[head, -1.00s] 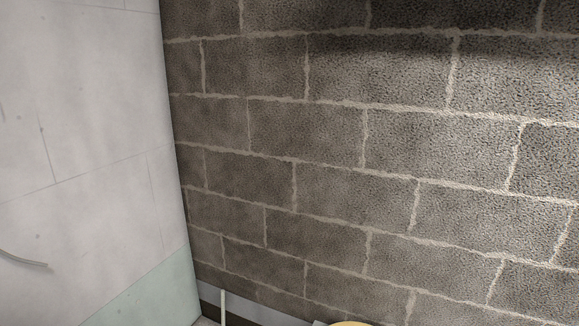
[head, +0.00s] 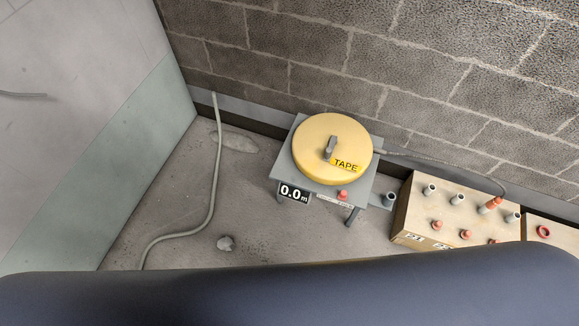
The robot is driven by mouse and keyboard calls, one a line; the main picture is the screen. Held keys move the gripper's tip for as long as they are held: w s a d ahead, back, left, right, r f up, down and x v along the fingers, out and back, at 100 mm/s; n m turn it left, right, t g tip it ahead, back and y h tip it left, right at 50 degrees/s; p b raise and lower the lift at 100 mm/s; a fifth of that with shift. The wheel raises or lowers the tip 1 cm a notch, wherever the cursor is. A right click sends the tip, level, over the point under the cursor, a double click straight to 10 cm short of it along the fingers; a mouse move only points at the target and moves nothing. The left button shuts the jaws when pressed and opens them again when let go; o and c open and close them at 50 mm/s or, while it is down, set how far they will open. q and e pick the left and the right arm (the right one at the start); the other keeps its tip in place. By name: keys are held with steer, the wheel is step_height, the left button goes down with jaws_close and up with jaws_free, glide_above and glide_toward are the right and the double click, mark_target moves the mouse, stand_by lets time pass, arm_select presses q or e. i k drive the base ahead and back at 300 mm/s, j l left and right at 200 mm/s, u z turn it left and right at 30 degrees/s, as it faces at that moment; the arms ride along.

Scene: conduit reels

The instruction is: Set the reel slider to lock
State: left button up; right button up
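A yellow round reel (head: 318,163) marked TAPE, with a grey crank handle (head: 330,147) on top, sits on a grey stand (head: 284,172) on the floor by the block wall. A display on the stand's front reads 0.0 m (head: 294,193). Right of the display is a small red knob (head: 342,194) on a pale labelled strip, apparently the slider. The label is too small to read, so I cannot tell its setting. Neither of my grippers is in view.
A wooden box (head: 407,214) with several grey and red fittings stands right of the reel, with another box (head: 556,248) beyond it. A thin cable (head: 450,162) runs from the reel along the wall. A pale conduit (head: 213,170) rises on the left. A dark rounded surface fills the bottom.

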mark_target(343, 195)
steer(key=z, duration=0.8)
